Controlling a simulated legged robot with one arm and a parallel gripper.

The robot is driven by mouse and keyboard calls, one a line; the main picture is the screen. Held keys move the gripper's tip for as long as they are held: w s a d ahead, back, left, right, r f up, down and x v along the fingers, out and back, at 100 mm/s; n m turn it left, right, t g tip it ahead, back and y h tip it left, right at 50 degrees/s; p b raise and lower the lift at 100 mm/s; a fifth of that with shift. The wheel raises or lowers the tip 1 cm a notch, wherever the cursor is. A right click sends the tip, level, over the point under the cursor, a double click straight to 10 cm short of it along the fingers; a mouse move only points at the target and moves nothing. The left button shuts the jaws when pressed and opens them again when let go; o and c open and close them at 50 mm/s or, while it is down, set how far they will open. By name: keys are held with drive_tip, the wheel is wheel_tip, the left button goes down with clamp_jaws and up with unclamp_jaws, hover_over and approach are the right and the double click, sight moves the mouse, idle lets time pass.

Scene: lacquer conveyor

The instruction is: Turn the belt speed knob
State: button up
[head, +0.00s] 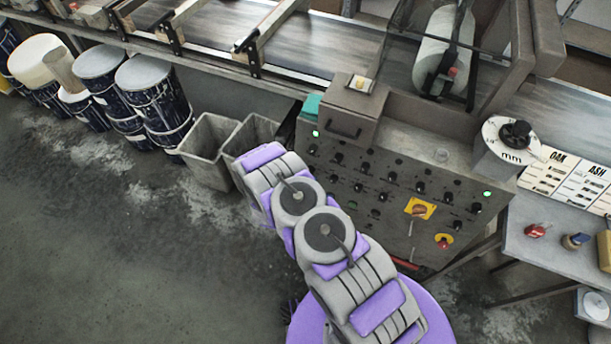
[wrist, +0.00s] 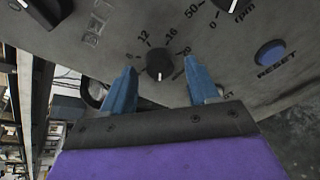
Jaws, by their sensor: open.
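In the wrist view a small black knob (wrist: 160,62) with a white pointer line sits on the grey panel, ringed by numbers such as 12 and 16. The pointer is toward the bottom of the picture. Its name label is not readable, so I cannot confirm it is the belt speed knob. My gripper (wrist: 159,67) is open, with one blue finger on each side of this knob. I cannot tell whether the fingers touch it. In the head view the control panel (head: 400,165) carries many black knobs; my arm reaches its left side, and the fingers are not clear there.
A dark knob (wrist: 235,6) marked rpm and a blue RESET button (wrist: 270,53) lie to the right in the wrist view. Another knob (wrist: 46,8) is at upper left. In the head view, grey bins (head: 208,150) stand left of the panel; a table (head: 550,250) stands right.

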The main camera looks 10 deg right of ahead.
drive_tip(key=p+v, duration=0.2)
drive_tip(key=v, duration=1.5)
drive_tip(key=shift+a+p, duration=0.15)
drive_tip(key=shift+p, duration=0.25)
drive_tip(key=shift+s, duration=0.15)
